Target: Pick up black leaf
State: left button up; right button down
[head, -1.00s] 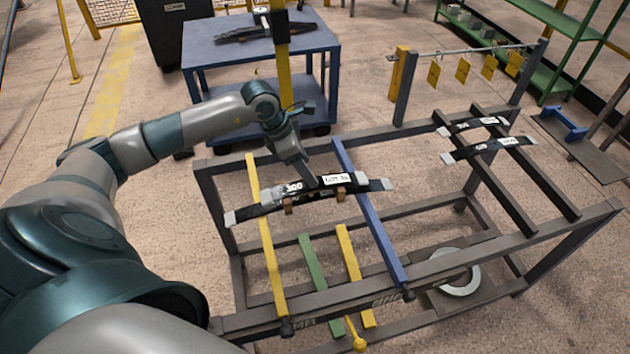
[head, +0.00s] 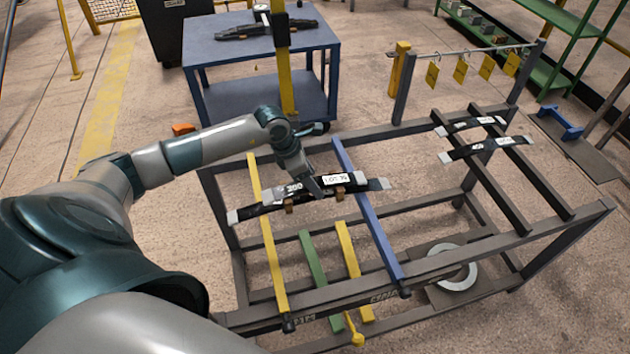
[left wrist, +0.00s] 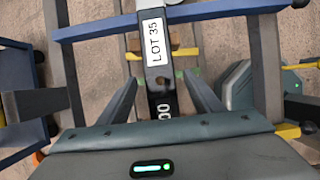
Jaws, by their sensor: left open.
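A black leaf (head: 270,202) with grey ends and white labels lies across a yellow bar (head: 266,235) and a blue bar (head: 367,215) on the rack. My left gripper (head: 315,186) points down at the middle of the leaf. In the left wrist view the open fingers (left wrist: 160,98) stand on either side of the leaf (left wrist: 155,83), near its "300" mark. The "LOT 35" label (left wrist: 154,40) shows beyond the fingers. Whether the fingers touch the leaf I cannot tell. My right gripper is not in view.
Two other black leaves (head: 487,149) lie on dark bars at the rack's right. Another black leaf assembly (head: 250,33) lies on the blue cart (head: 200,48) behind. Yellow tags (head: 460,69) hang at the back. A grey ring (head: 458,277) sits low in the rack.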

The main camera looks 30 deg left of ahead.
pick_arm(q)
jog(key=shift+f, duration=0.15)
dwell(0.3)
jog(key=c, duration=1)
jog(key=shift+w, duration=0.1)
jog(key=shift+c, duration=1.2)
